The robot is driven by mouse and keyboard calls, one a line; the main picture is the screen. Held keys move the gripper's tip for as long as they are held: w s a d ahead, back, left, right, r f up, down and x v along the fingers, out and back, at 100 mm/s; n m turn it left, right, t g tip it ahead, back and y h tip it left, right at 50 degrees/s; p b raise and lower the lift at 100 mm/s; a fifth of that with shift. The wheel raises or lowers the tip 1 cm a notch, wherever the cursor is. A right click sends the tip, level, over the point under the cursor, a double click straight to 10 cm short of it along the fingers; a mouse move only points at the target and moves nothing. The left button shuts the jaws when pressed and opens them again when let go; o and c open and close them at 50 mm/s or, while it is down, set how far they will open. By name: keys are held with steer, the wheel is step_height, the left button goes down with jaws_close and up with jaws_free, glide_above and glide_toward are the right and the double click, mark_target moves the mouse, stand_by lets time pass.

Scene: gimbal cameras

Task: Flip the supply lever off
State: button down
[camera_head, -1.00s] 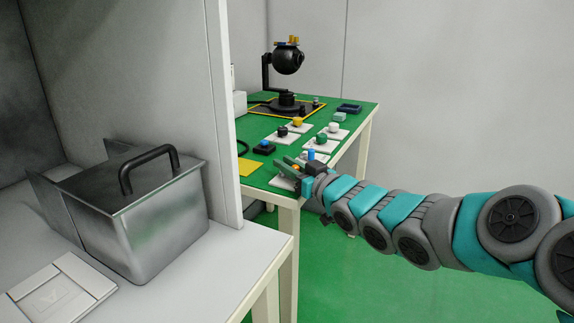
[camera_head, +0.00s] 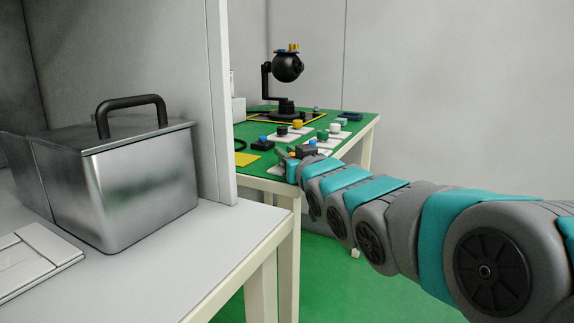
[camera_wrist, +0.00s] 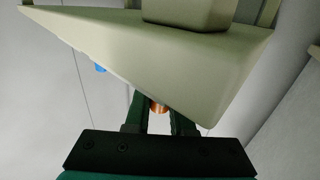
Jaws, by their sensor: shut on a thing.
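My gripper (camera_head: 290,162) is at the near right corner of the green-topped table (camera_head: 255,171), low over its edge, mostly hidden by my wrist in the head view. In the wrist view, my two dark green fingers (camera_wrist: 159,112) are shut on an orange, copper-like round piece (camera_wrist: 158,106). It looks like the tip of the supply lever, but its base is hidden behind the beige table edge (camera_wrist: 150,55). I cannot tell the lever's position. A blue knob (camera_wrist: 100,68) shows beyond the edge, apart from the fingers.
Several plates with coloured knobs (camera_head: 297,125) and a black gimbal camera (camera_head: 288,67) stand on the table. A metal box (camera_head: 145,185) with a black handle sits on the white bench at left, beside an upright panel (camera_head: 222,110). Green floor lies below my arm.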

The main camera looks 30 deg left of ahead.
stand_by(0.3)
steer(key=c, duration=0.8)
jaws_free()
steer(key=shift+o, duration=0.2)
steer(key=shift+s+d, duration=0.15)
steer(key=v, duration=0.6)
steer(key=shift+s+d+r, duration=0.1)
steer(key=shift+d, duration=0.05)
steer(key=shift+s+d, duration=0.35)
steer(key=shift+d, duration=0.05)
